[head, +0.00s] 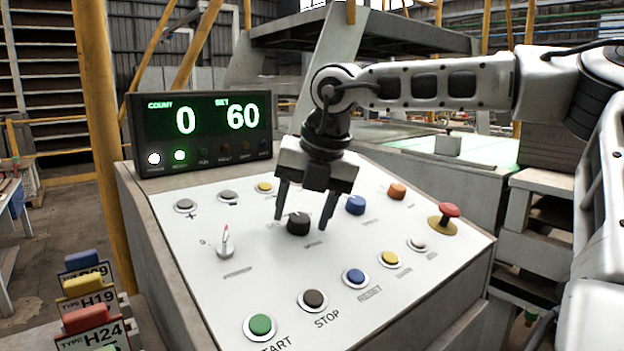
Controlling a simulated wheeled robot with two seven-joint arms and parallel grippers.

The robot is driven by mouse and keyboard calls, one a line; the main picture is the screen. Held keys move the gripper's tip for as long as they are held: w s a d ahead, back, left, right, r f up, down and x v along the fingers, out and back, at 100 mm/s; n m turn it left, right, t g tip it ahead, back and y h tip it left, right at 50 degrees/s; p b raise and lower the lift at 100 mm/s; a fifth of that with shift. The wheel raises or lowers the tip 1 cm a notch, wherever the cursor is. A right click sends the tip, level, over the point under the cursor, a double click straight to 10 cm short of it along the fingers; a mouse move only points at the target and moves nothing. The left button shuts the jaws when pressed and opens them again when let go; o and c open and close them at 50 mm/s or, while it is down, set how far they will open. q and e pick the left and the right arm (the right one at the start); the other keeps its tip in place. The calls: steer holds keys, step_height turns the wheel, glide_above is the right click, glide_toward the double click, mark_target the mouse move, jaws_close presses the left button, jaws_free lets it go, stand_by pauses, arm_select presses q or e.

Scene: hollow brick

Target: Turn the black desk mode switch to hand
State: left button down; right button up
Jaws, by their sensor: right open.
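The black desk mode switch (298,224) is a dark round knob near the middle of the sloped white control panel (190,245). A faint light mark shows on its top, but its exact setting is too small to read. My right gripper (302,224) points down over the knob with its fingers apart, one on each side of it. I cannot tell whether the fingers touch the knob. The label by the knob is too small to read. My left gripper is not in view.
A lever switch with a red tip (226,243) stands left of the knob. A blue knob (355,205), an orange button (397,191) and a red mushroom button (449,210) lie to the right. Green START (261,325) and STOP (314,299) buttons are in front. A display (200,130) reads 0 and 60.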

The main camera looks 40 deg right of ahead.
steer(key=v, duration=1.5)
steer(key=shift+r, duration=0.25)
